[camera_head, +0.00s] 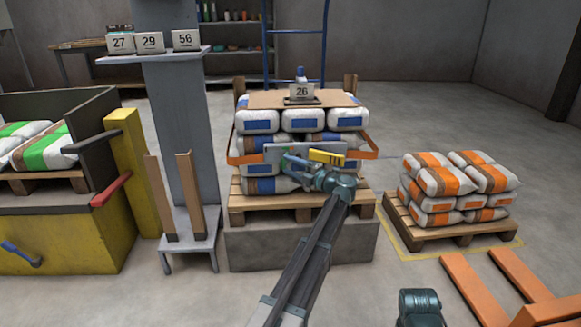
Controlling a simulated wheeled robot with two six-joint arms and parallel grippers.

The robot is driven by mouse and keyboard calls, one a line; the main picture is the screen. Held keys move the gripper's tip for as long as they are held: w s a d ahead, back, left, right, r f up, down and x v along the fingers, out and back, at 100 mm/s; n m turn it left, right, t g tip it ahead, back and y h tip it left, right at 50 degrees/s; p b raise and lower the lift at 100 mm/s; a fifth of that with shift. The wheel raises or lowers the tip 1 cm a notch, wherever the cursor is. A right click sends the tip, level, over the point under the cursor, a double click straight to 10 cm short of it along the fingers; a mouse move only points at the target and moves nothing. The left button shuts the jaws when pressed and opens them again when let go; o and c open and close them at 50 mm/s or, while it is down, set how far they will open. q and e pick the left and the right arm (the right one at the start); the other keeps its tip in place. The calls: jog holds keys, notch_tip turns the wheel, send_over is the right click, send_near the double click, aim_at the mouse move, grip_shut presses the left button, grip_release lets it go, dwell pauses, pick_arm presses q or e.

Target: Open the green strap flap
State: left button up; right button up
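A stack of white bags with blue patches (257,121) stands on a wooden pallet (290,201), with an orange strap (362,154) around it. A grey bar (279,149) lies across the front of the strap, and a yellow piece (326,157) sits at its right part. I cannot make out a clearly green flap on it.
A number 26 block (301,91) stands on the board atop the stack. A grey post (177,125) with upright boards stands left. Orange-striped bags (438,180) on a pallet and orange forks (468,290) are at right. A yellow-walled bin (65,235) is at far left.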

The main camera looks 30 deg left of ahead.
pick_arm(q)
jog(key=o, duration=0.4)
jog(key=shift+o, duration=0.2)
jog(key=v, duration=1.3)
jog(key=shift+d, duration=0.35)
